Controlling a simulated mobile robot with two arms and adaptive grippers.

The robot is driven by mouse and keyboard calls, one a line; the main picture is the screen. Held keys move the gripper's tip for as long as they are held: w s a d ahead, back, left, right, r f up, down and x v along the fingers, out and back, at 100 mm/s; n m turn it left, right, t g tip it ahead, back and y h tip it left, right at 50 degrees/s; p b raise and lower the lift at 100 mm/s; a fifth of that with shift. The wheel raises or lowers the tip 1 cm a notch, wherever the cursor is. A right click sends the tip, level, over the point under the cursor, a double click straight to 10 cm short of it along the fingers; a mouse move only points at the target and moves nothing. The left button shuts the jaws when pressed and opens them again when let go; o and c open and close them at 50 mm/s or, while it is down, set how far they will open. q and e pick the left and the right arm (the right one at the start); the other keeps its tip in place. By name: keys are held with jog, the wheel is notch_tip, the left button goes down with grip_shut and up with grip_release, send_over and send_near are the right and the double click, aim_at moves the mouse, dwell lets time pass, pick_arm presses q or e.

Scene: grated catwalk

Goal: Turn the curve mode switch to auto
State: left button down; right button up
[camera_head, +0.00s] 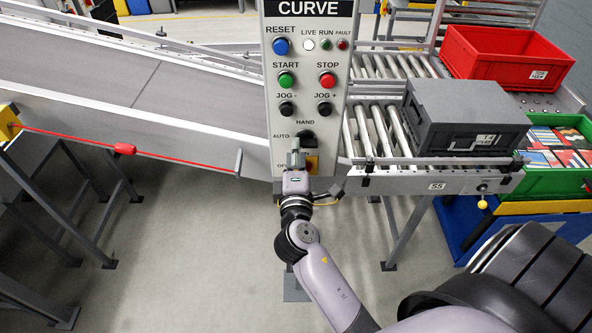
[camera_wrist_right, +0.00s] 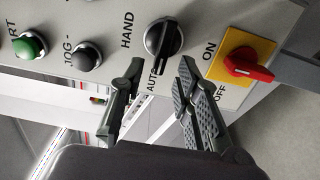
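The curve mode switch (camera_head: 308,138) is a black rotary knob on the grey CURVE panel (camera_head: 272,110), with HAND above it and AUTO to its left. My right gripper (camera_head: 295,150) is just in front of the panel, at the knob's lower left. In the wrist view the right gripper (camera_wrist_right: 160,67) has its fingers spread apart and empty, close to the knob near the AUTO label. My left gripper is not in view.
A red on/off switch on a yellow plate (camera_wrist_right: 250,62) sits right below the knob. Start (camera_head: 286,80), stop (camera_head: 327,80) and jog buttons are above. A grey crate (camera_head: 465,115) stands on rollers at the right. A belt conveyor (camera_head: 120,85) is at the left.

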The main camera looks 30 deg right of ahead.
jog(key=v, duration=1)
jog(key=shift+s, duration=0.35)
jog(key=shift+a, duration=0.1)
